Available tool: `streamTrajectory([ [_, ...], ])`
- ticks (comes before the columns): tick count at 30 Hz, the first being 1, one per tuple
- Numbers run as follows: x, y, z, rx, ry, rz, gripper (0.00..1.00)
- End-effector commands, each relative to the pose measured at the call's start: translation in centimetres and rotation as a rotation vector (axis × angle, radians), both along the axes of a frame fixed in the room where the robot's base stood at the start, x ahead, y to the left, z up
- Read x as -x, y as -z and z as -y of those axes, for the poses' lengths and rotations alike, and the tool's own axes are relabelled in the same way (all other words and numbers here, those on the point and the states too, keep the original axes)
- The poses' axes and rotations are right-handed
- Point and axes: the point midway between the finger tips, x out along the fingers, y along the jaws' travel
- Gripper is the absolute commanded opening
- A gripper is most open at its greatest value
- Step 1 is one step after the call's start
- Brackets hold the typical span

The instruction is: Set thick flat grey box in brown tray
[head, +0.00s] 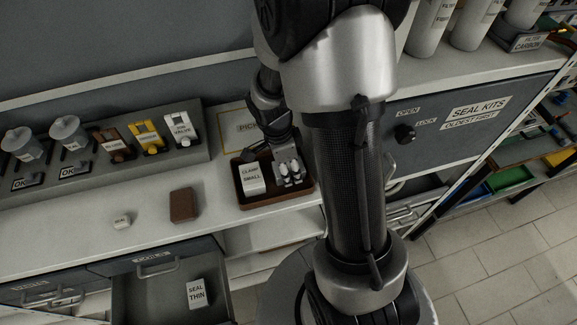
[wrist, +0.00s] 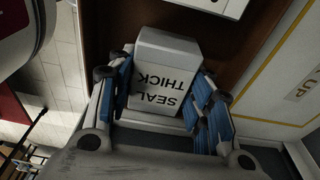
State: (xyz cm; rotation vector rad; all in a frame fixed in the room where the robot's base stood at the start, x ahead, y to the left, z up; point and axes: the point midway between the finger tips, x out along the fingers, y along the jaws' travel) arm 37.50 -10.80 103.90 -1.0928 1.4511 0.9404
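The thick flat grey box (wrist: 165,75), labelled SEAL THICK, sits between the two blue-padded fingers of my gripper (wrist: 165,98) in the wrist view. The pads lie against its sides. In the head view my gripper (head: 289,174) is low over the right half of the brown tray (head: 277,201), and the box is mostly hidden by the fingers there. The tray's brown wall (wrist: 262,48) shows beside the box in the wrist view. Whether the box rests on the tray floor is hard to tell.
A white CLAMP SMALL box (head: 251,179) stands in the tray's left half. A brown block (head: 183,205) and a small white piece (head: 122,221) lie on the counter to the left. An open drawer below holds a SEAL THIN box (head: 196,293). A grey raised rack (head: 100,150) stands behind.

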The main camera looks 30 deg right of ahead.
Motion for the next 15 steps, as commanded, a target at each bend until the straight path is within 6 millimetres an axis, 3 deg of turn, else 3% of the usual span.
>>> streamTrajectory([
  [9, -0.01, -0.04, 0.00, 0.000, 0.000, 0.000, 0.66],
  [15, -0.01, -0.04, 0.01, 0.000, 0.000, 0.000, 0.66],
])
